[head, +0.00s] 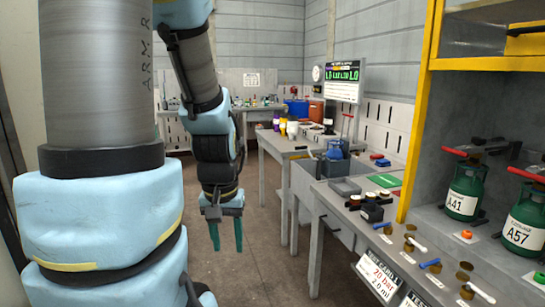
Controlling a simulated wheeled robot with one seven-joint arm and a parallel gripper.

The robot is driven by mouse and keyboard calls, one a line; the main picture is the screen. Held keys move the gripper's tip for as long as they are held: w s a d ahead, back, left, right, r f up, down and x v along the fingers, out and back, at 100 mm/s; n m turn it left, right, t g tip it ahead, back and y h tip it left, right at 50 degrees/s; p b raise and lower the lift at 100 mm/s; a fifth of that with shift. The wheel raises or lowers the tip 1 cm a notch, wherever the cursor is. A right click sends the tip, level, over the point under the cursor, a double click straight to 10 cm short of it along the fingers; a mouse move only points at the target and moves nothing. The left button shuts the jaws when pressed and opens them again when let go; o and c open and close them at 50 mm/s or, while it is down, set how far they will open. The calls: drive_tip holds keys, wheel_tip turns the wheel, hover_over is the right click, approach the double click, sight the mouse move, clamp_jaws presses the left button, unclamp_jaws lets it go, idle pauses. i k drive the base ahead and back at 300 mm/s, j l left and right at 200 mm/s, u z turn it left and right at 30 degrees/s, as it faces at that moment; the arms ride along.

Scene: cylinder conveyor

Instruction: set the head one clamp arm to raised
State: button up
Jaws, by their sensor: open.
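My gripper (226,235) hangs open and empty over the floor, left of the workbench, with its teal fingers pointing down. Two green cylinders, A41 (463,192) and A57 (526,222), stand in the yellow-framed station at the right. A red bar (527,174) lies across the top of A57, and another red bar (470,151) lies over A41. These may be the clamp arms. I cannot read which is head one, nor tell surely whether either bar is raised. My gripper is well apart from both.
The grey workbench (335,205) carries blue- and white-handled parts, brass pieces and small trays. A sign (379,275) hangs on its front. A yellow frame post (417,120) stands before the cylinders. A green-lit display (342,76) is at the back. The floor (265,265) left of the bench is clear.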

sight(472, 151)
drive_tip(key=z, duration=0.7)
